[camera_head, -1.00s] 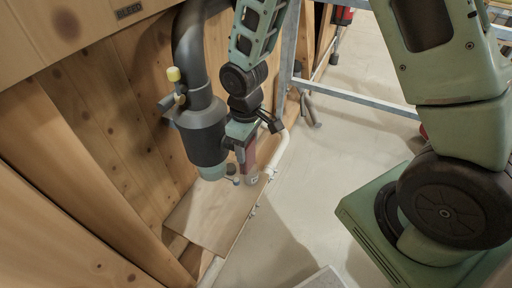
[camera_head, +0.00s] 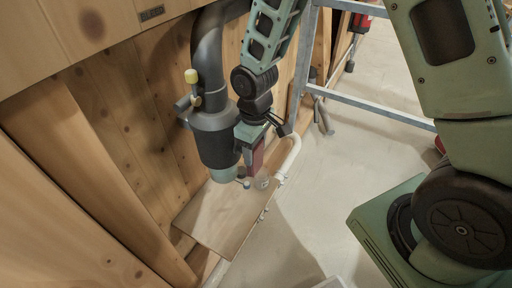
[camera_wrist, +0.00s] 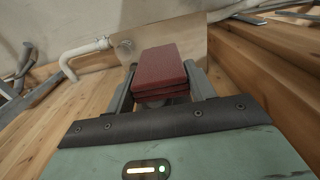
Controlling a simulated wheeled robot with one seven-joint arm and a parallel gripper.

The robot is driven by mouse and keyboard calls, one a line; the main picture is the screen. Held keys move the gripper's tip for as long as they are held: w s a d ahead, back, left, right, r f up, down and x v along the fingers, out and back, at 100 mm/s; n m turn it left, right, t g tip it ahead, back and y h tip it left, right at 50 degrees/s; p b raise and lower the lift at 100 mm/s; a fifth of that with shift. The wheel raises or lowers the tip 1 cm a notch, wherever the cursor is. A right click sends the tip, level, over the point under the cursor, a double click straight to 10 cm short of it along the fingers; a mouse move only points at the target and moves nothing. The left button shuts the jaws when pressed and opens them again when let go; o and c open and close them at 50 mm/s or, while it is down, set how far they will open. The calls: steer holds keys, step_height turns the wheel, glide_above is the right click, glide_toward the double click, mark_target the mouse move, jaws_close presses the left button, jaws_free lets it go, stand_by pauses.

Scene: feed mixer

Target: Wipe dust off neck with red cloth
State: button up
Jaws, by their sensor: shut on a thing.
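My gripper (camera_head: 254,162) is shut on a folded dark red cloth (camera_wrist: 163,70), which looks like a thick pad between the fingers in the wrist view. The cloth also shows in the head view (camera_head: 258,157), hanging below the wrist. A black vertical pipe (camera_head: 216,140) with a pale grey-green lower end (camera_head: 224,174) stands just left of my gripper. Whether the cloth touches it cannot be told. I cannot tell which part is the neck, and no dust is clearly visible.
A wooden board (camera_head: 225,220) lies below, beside a white pipe (camera_head: 291,155). Wooden plank walls stand at left. A metal frame (camera_head: 370,110) crosses behind, and the floor at right is pale and open.

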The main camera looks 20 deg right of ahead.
steer(key=shift+w+a, duration=0.5)
steer(key=shift+w, duration=0.2)
stand_by(0.3)
steer(key=shift+p, duration=0.75)
stand_by(0.8)
steer(key=s+d, duration=0.3)
steer(key=s, duration=0.2)
steer(key=shift+d, duration=0.25)
stand_by(0.5)
